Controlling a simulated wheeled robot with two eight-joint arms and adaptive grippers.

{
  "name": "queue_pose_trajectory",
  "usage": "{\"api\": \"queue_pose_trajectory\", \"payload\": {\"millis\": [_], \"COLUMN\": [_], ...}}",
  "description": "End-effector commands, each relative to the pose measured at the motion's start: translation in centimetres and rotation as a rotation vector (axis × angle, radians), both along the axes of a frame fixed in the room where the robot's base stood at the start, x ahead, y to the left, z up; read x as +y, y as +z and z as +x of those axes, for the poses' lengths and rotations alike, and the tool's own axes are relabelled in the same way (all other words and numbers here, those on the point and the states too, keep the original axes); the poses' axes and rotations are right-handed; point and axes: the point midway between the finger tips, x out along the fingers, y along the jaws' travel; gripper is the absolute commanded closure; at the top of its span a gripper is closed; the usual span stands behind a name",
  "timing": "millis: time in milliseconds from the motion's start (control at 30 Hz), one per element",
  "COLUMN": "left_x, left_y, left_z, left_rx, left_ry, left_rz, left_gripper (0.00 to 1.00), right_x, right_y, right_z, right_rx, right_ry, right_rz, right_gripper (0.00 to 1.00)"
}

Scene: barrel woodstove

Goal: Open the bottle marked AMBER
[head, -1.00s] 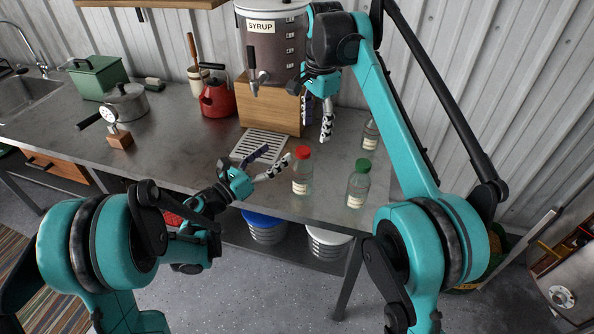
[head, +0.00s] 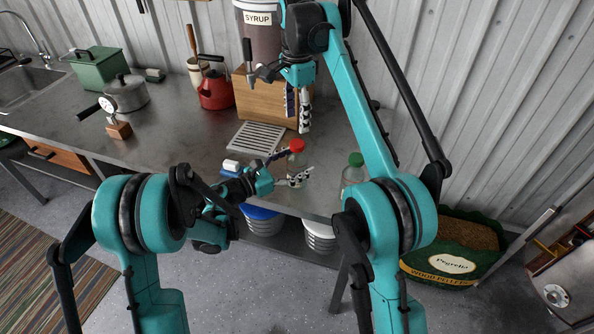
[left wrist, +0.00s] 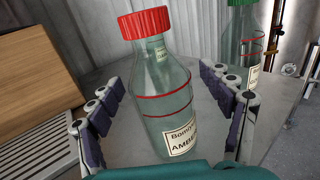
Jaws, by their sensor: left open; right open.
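The AMBER bottle (head: 296,146) is clear with a red cap and stands near the counter's front edge. In the left wrist view the bottle (left wrist: 165,105) shows its cap on and a label reading "AMBE", cut off at the side. My left gripper (head: 299,161) is open low at the bottle, with one finger on each side. The left wrist view shows gaps between the bottle and both fingers. My right gripper (head: 297,122) is open and empty, pointing down above and behind the red cap.
A green-capped bottle (head: 355,160) stands to the right, partly behind my right arm; it also shows in the left wrist view (left wrist: 243,45). A slotted drip tray (head: 254,137) and wooden block (head: 262,100) under the syrup dispenser (head: 262,45) are behind. A blue-and-white item (head: 231,166) lies left.

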Motion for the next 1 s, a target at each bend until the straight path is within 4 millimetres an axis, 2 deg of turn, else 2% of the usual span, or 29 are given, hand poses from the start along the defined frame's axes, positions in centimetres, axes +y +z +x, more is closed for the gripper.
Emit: {"api": "queue_pose_trajectory", "payload": {"millis": [167, 200, 400, 500, 633, 733, 1000], "left_x": [0.0, 0.0, 0.02, 0.01, 0.02, 0.02, 0.03], "left_y": [0.01, 0.02, 0.02, 0.02, 0.02, 0.03, 0.03], "left_z": [0.01, 0.01, 0.01, 0.0, 0.0, 0.0, 0.01], "left_rx": [0.0, 0.0, 0.001, 0.001, 0.001, 0.001, 0.001], "left_ry": [0.0, 0.0, 0.0, 0.0, 0.0, 0.0, 0.0], "left_rz": [0.0, 0.0, -0.001, -0.001, -0.001, -0.001, -0.001], "left_gripper": [0.2, 0.26, 0.78, 1.0, 1.0, 1.0, 1.0], "right_x": [0.0, 0.0, -0.01, 0.0, -0.01, -0.03, -0.08], "right_y": [0.0, 0.0, 0.0, 0.0, 0.0, 0.0, 0.0], "right_z": [0.0, -0.01, 0.0, 0.0, 0.0, 0.01, 0.05], "right_rx": [0.0, 0.0, 0.0, 0.0, 0.0, 0.0, 0.0], "right_ry": [0.0, 0.0, 0.0, 0.0, -0.038, -0.151, -0.707], "right_rz": [0.0, 0.0, 0.0, 0.0, 0.0, 0.0, 0.0], "right_gripper": [0.46, 0.46, 0.46, 0.46, 0.46, 0.46, 0.46]}}
